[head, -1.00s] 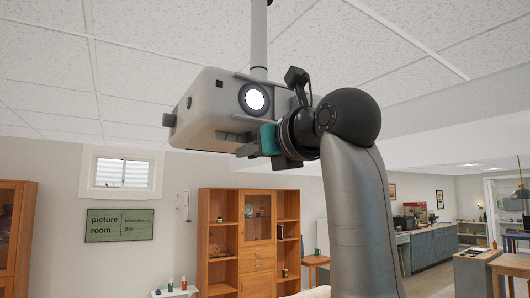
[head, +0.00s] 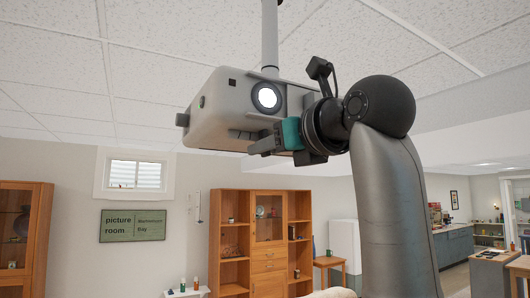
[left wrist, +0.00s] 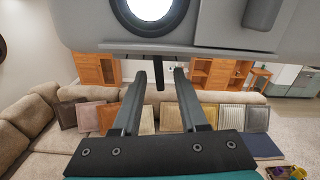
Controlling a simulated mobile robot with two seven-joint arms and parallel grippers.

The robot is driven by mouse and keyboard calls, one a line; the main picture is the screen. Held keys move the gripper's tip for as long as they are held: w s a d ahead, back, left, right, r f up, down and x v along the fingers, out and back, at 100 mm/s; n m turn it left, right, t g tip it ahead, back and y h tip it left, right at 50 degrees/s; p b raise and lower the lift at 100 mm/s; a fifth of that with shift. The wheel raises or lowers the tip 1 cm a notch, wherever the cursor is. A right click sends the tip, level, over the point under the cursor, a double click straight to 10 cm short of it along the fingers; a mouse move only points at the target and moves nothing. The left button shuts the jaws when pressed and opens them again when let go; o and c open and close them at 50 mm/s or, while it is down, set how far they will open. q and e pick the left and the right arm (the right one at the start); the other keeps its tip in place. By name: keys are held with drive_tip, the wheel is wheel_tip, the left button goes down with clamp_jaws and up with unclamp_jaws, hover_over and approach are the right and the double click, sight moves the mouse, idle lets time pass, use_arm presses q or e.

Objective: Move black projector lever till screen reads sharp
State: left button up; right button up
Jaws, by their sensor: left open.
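The light grey projector (head: 225,105) hangs from the ceiling on a pole, its round lens (head: 267,97) lit white. In the left wrist view the projector body (left wrist: 225,25) fills the top. A thin black lever (left wrist: 160,82) hangs down from the projector's underside there. My left gripper (head: 257,146) is just under the projector's front edge, open. In the left wrist view its two dark fingers (left wrist: 159,73) stand on either side of the lever, with gaps visible; I cannot tell how deep the lever sits between them. No lit screen image shows. My right gripper is out of view.
Below are a sofa (left wrist: 220,97) with several cushions and wooden cabinets (head: 230,240) along the wall. The ceiling (head: 130,60) is close above the projector.

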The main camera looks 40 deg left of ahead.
use_arm(q)
drive_tip(key=b+v, duration=0.2)
drive_tip(key=v, duration=1.1)
drive_tip(key=shift+d+b, duration=0.2)
drive_tip(key=shift+b, duration=0.2)
drive_tip(key=shift+f, duration=0.1)
